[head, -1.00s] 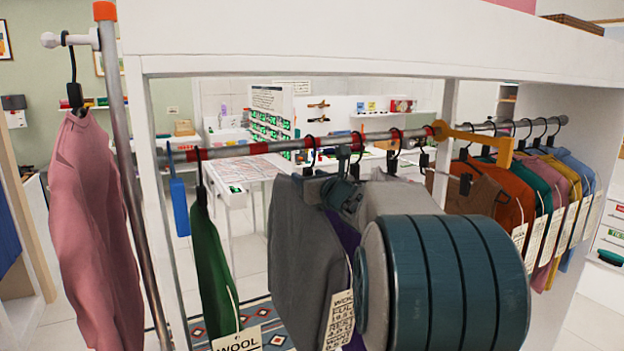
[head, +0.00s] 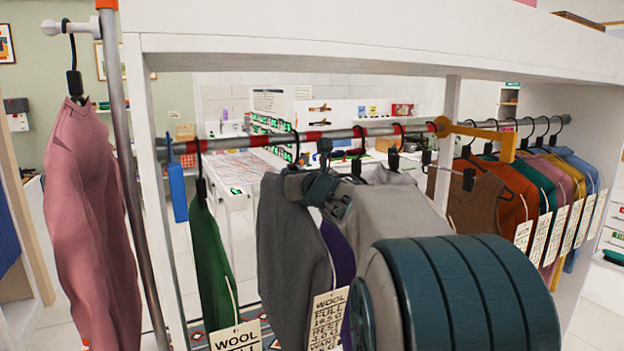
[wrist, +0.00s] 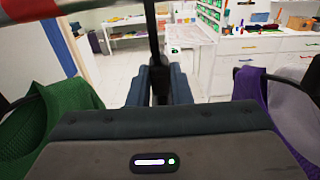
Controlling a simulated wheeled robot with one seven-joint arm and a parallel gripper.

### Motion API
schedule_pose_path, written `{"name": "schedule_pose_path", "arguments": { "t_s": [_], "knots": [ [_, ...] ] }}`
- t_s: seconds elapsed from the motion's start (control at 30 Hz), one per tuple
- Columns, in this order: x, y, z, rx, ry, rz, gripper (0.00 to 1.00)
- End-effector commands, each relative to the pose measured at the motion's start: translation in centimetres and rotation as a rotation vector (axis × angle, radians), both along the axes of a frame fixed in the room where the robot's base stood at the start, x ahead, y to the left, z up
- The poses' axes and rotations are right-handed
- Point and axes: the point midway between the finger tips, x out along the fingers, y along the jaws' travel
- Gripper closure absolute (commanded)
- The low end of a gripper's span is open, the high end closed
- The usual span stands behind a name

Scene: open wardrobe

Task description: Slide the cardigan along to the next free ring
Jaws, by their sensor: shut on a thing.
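A grey garment (head: 288,240), probably the cardigan, hangs from the rail (head: 345,134) by a black hook. My gripper (head: 300,183) reaches it just below the rail; its hand and arm cover part of the garment. In the wrist view my gripper (wrist: 158,88) is shut on the dark upright stem of a hanger. Red bands on the rail look like the rings; one (head: 312,136) shows just right of the held hook. A green garment (head: 211,262) hangs to the left, with open rail between it and the grey one.
A purple garment (head: 338,252) and another grey one hang close on the right. A yellow bracket (head: 478,131) spans the rail, with several coloured garments beyond. A white post (head: 150,200) stands left of the green garment.

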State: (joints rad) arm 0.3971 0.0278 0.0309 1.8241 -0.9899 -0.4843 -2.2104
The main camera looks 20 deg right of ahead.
Motion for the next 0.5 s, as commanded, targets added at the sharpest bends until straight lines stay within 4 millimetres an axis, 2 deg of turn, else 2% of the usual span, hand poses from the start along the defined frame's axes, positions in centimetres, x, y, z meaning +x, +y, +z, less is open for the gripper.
{"name": "schedule_pose_path", "arguments": {
  "t_s": [0.5],
  "knots": [
    [-0.2, 4.2, -0.1, -0.001, -0.004, 0.004, 0.98]
  ]
}}
